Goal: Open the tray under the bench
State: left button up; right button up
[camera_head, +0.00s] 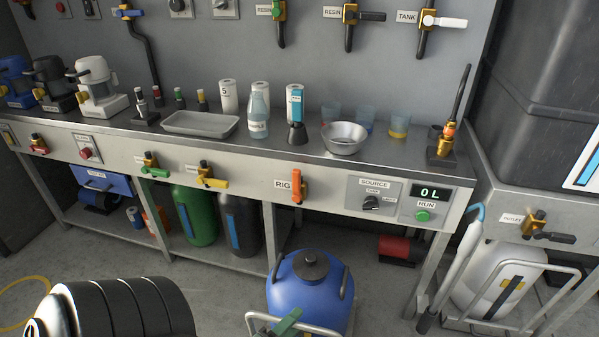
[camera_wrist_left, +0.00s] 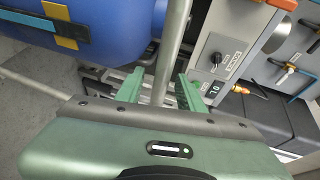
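The tray under the bench appears to be the blue labelled drawer (camera_head: 116,186), at the left under the bench top in the head view. It looks shut, and its label is too small to read. My left gripper (camera_wrist_left: 160,92) shows in the left wrist view with its two green fingers spread apart. A grey tube (camera_wrist_left: 172,55) passes between the fingers in the picture; I cannot tell whether they touch it. The blue drawer is not seen in the wrist view. My right gripper is in neither view.
A blue tank (camera_head: 310,282) in a tube frame stands before the bench. Green (camera_head: 195,215) and dark (camera_head: 238,225) cylinders stand under it. A grey tray (camera_head: 200,124), cups and bottles stand on the bench top (camera_head: 270,150). Valves stick out of its front.

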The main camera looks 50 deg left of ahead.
pick_arm(q)
jog(key=shift+v, duration=2.35)
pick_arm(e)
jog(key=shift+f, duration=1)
